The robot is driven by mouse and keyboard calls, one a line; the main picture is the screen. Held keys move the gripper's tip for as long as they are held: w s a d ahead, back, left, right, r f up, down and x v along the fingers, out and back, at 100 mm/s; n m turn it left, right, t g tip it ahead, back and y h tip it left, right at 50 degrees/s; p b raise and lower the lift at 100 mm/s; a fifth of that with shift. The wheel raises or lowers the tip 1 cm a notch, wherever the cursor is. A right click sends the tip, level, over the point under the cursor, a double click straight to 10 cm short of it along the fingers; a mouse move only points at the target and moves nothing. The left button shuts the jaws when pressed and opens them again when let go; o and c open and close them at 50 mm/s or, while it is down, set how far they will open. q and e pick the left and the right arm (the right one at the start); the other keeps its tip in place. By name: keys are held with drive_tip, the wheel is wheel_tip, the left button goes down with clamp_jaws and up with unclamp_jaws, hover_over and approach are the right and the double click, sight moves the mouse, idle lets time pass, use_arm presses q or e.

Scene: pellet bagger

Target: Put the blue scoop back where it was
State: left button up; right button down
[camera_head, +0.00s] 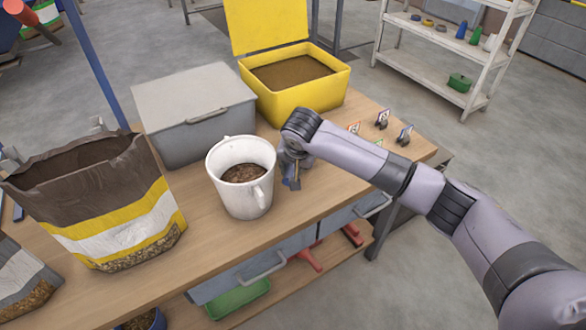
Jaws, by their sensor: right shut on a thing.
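My right gripper (291,160) is over the wooden workbench (330,190), just right of a white bucket (226,160). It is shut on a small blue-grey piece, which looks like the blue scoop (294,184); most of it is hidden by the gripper. The scoop hangs down close to the bench top, and I cannot tell whether it touches it. The bucket stands upright with brown pellets inside, its handle on the right side. My left gripper is not in view.
A grey lidded bin (195,110) and an open yellow bin (315,98) of brown pellets stand behind. An open pellet bag (125,225) stands left. Small clips with cards (404,136) are at the right end. Bare bench lies in front of the gripper.

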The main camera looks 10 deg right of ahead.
drive_tip(key=shift+f, duration=0.5)
drive_tip(key=c, duration=1.4)
unclamp_jaws()
drive_tip(key=shift+f, duration=0.15)
drive_tip(key=shift+r, duration=0.25)
drive_tip(key=v, duration=1.2)
drive_tip(key=shift+f, duration=0.15)
